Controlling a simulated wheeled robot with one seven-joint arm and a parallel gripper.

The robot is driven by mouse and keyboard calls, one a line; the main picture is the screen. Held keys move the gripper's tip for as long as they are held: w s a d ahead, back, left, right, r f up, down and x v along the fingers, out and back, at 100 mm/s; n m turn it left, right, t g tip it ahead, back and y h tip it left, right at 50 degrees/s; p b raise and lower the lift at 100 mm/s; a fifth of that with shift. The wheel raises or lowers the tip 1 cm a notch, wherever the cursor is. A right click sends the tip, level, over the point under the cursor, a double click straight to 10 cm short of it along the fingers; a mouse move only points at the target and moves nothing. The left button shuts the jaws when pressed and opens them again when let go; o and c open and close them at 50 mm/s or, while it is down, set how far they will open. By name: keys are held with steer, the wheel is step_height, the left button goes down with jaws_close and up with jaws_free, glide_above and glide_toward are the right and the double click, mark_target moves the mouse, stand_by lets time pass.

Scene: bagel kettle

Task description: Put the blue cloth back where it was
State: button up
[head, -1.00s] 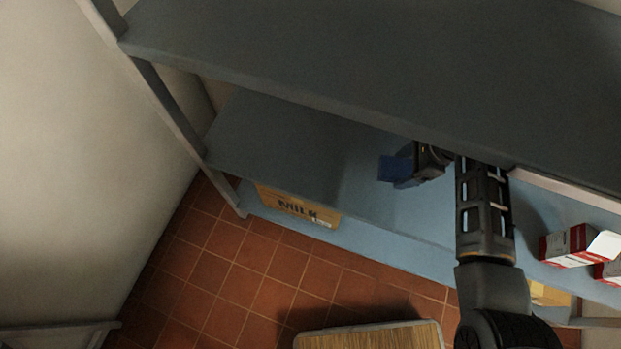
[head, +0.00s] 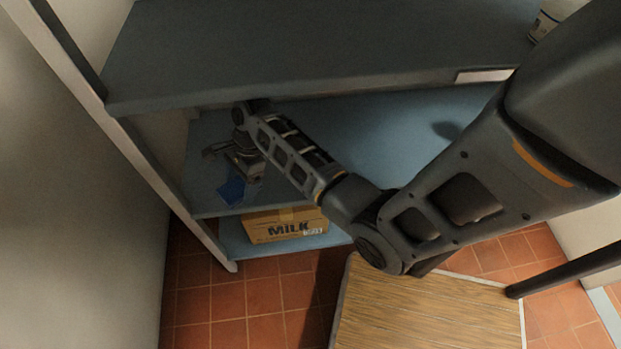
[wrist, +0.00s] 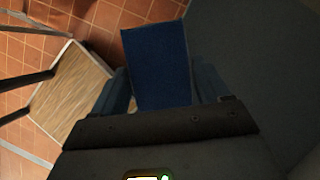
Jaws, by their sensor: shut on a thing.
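The blue cloth (head: 232,190) is a small flat dark-blue piece near the left front of the middle shelf (head: 208,203). My gripper (head: 240,174) is shut on it, reaching in under the upper shelf. In the wrist view the cloth (wrist: 157,68) stands out from between the two fingers of my gripper (wrist: 160,97) as a flat rectangle. Whether the cloth touches the shelf surface I cannot tell. Part of the gripper is shaded by the upper shelf.
The upper shelf (head: 300,45) hangs over my forearm. A MILK carton box (head: 285,226) sits on the bottom shelf below. A shelf post (head: 160,165) and wall are close on the left. A wooden-topped table (head: 430,310) stands in front. The middle shelf is clear to the right.

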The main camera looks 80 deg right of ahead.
steer(key=s+d+r+m+t+h, duration=0.2)
steer(key=s+d+m, duration=0.5)
steer(key=s+d, duration=0.95)
steer(key=f, duration=0.1)
steer(key=s+a+f, duration=0.1)
steer(key=f, duration=0.3)
steer(key=shift+s+a+f, duration=0.1)
steer(key=shift+s+a, duration=0.1)
steer(key=shift+a, duration=0.05)
steer(key=shift+f+b, duration=0.45)
steer(key=shift+f, duration=2.1)
steer(key=shift+f, duration=0.1)
steer(key=o, duration=0.9)
